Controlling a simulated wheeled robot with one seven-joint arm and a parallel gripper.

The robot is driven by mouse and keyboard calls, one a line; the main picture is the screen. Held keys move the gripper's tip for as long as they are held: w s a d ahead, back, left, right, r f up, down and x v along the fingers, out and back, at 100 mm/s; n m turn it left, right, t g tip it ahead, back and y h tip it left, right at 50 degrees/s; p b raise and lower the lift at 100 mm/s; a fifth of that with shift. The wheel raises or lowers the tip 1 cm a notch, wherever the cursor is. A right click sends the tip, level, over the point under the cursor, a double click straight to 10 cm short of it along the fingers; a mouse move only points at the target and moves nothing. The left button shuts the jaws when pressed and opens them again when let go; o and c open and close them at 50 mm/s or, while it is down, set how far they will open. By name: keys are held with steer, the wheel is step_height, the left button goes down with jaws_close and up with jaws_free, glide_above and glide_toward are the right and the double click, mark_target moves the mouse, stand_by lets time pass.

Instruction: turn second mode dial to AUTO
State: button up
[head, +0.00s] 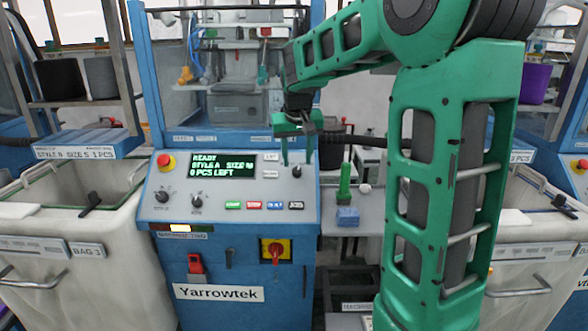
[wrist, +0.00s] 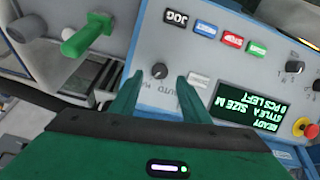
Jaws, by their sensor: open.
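The mode dial (head: 297,171) is a small dark knob on the right part of the sloping grey control panel of the blue machine. In the wrist view the dial (wrist: 159,70) lies just beyond and between my fingertips, with AUTO lettering beside it. Which way its pointer faces is too small to tell. My gripper (head: 296,160) is open, its two green fingers pointing down at the panel on either side of the dial. In the wrist view my gripper (wrist: 160,79) holds nothing, and I cannot tell whether the fingers touch the dial.
Two more dark knobs (head: 179,199) sit at the panel's left. A row of coloured buttons (head: 264,205), a lit display (head: 222,166) and a red emergency button (head: 165,161) share the panel. A green-handled tool (head: 345,184) stands close by on the right, near a blue block (head: 347,216).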

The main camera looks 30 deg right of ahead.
mark_target(296, 169)
steer(key=shift+x, duration=2.15)
steer(key=c, duration=1)
